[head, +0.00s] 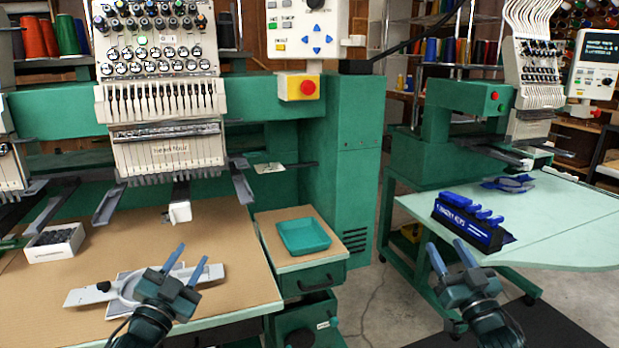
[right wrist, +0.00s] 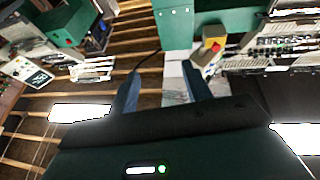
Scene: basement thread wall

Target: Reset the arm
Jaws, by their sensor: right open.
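My left gripper (head: 192,252) is in the lower left of the head view, its two blue fingers apart with nothing between them. It is in front of a grey-white metal frame piece (head: 92,295) lying on the brown table; whether it touches the piece I cannot tell. My right gripper (head: 444,243) is in the lower right, in front of the gap between the two tables. Its fingers are apart and empty. The right wrist view shows the same open fingers (right wrist: 165,72), with the room tilted behind them.
The brown table (head: 235,300) carries a white box (head: 65,250) of dark parts. A teal tray (head: 303,237) rests on the side cabinet. The pale green table (head: 575,220) holds a black rack with blue pieces (head: 470,222). Green embroidery machines stand behind. Floor shows between the tables.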

